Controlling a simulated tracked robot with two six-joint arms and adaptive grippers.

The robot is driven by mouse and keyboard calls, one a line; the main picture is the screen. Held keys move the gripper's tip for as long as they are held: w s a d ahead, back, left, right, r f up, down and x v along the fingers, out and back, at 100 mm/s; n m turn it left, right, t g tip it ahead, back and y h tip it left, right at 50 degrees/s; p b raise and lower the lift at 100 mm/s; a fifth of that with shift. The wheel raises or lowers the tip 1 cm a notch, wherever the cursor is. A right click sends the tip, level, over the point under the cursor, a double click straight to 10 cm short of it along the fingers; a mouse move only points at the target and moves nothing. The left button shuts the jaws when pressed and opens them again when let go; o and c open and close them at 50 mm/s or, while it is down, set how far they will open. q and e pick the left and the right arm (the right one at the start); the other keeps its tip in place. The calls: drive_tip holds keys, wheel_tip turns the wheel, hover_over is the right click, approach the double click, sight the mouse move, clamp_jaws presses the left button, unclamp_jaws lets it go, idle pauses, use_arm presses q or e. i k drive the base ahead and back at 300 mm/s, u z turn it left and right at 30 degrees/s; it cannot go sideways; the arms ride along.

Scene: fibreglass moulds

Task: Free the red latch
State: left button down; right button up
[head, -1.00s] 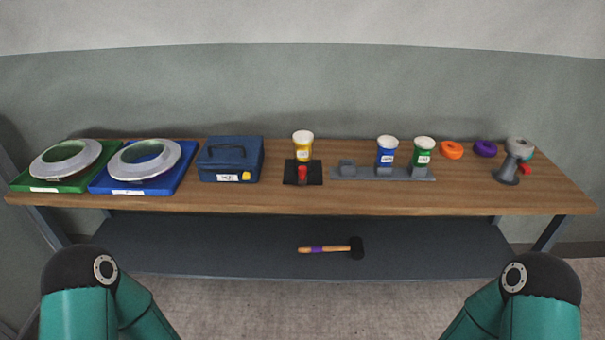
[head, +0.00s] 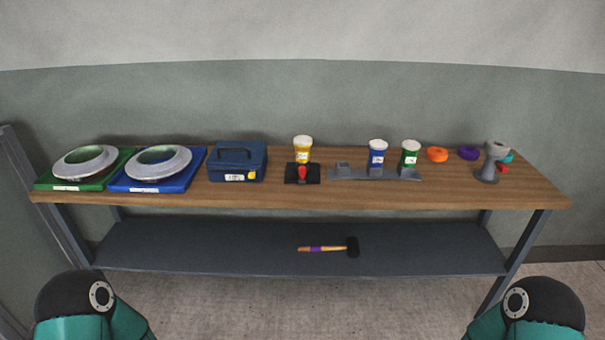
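A small red latch (head: 302,173) stands on a black base plate (head: 314,176) near the middle of the wooden bench. A yellow jar with a white lid (head: 303,150) stands right behind it, seemingly on the same base. Whether the latch touches the jar is too small to tell. Both of my grippers are out of the head view; only my teal and black arm links show at the bottom left and bottom right corners, well short of the bench.
On the bench (head: 400,197) stand green (head: 125,160) and blue (head: 195,165) trays with ring moulds, a blue toolbox (head: 237,163), a grey rack (head: 343,172) with blue (head: 377,155) and green (head: 410,155) jars, orange (head: 437,154) and purple (head: 468,153) rings, and a grey stand (head: 488,168). A mallet (head: 330,248) lies on the lower shelf.

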sight(301, 169)
drive_tip(key=k, duration=0.9)
drive_tip(key=z, duration=0.1)
drive_tip(key=i, duration=0.35)
drive_tip(key=z, duration=0.7)
drive_tip(key=i, duration=1.5)
drive_tip(key=u, duration=0.35)
